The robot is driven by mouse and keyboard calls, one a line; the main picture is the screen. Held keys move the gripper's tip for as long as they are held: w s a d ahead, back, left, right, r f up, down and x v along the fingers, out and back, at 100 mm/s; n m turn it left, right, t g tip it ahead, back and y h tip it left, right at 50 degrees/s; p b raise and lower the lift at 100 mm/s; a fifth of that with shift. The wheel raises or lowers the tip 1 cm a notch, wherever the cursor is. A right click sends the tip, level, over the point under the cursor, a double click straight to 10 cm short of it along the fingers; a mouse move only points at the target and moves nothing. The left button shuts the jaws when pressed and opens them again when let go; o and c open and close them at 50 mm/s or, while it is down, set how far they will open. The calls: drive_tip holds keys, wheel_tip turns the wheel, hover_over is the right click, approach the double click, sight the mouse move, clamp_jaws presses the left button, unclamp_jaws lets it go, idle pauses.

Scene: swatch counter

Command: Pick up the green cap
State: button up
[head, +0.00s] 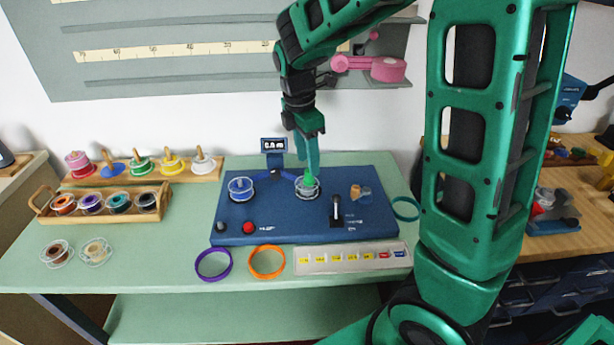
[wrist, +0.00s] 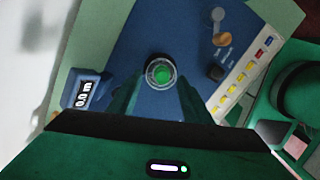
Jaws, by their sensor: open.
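The green cap (head: 309,180) sits at the top of a clear spool holder (head: 308,191) on the right of the blue machine (head: 330,218). In the wrist view the green cap (wrist: 161,74) shows as a bright green disc inside a pale ring, just beyond my fingertips. My gripper (head: 308,166) points down right above the cap. In the wrist view my gripper (wrist: 172,96) has its two fingers apart, one on each side below the cap. Nothing is held. Whether the fingertips touch the cap cannot be told.
A blue-centred spool (head: 241,187) sits on the machine's left, with a small display (head: 273,145) behind. A lever (head: 336,208) stands in front of the cap. Purple (head: 213,264) and orange (head: 266,261) rings lie at the front. A wooden tray (head: 103,204) of spools stands left.

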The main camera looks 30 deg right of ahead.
sight(309, 177)
drive_tip(key=f, duration=0.4)
drive_tip(key=shift+s+d+f, duration=0.15)
drive_tip(key=shift+s, duration=0.05)
drive_tip(key=c, duration=1.1)
